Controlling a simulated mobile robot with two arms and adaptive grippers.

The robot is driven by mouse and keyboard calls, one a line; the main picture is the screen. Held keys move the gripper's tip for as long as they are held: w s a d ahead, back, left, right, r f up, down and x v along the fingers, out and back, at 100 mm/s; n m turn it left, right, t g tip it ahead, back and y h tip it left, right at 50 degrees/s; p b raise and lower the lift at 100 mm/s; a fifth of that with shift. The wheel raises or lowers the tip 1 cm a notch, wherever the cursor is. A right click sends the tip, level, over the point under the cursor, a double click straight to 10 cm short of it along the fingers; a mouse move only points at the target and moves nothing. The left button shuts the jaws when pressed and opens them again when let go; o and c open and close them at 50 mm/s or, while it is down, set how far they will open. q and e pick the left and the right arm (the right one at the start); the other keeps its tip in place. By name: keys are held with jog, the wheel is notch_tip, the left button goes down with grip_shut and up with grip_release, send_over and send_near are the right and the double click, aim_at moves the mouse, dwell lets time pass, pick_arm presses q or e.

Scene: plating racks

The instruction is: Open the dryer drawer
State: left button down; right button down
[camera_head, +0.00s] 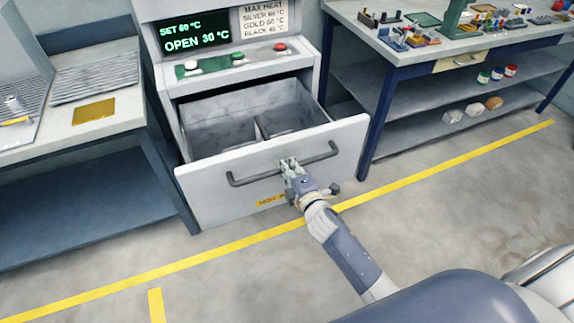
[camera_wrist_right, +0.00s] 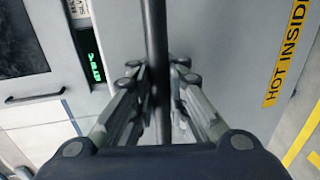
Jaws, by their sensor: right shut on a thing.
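The dryer drawer (camera_head: 225,203) stands pulled out from the dryer (camera_head: 235,46), and its inside with a divider shows from above. A dark bar handle (camera_head: 250,180) runs across its front panel. My right gripper (camera_head: 288,167) is at the handle's middle, shut on it. In the right wrist view, the handle (camera_wrist_right: 156,60) passes between the two fingers of the gripper (camera_wrist_right: 160,88). The dryer's display (camera_head: 196,37) reads SET 60 °C and OPEN 30 °C. My left gripper is not in view.
A bench (camera_head: 110,118) with a yellow pad stands left of the dryer. A blue-framed workbench (camera_head: 385,55) with small parts and lower shelves stands right, close to the drawer's right edge. The floor in front, with yellow lines (camera_head: 450,168), is clear.

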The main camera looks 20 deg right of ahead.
jog(key=c, duration=1.6)
grip_release()
jog(key=shift+r, duration=0.1)
jog(key=shift+s, duration=0.2)
jog(key=s, duration=0.3)
jog(key=s+r, duration=0.1)
jog(key=s, duration=0.3)
jog(key=s+r, duration=0.1)
jog(key=s, duration=0.3)
jog(key=shift+s+d+r, duration=0.15)
jog(key=shift+s+d, duration=0.05)
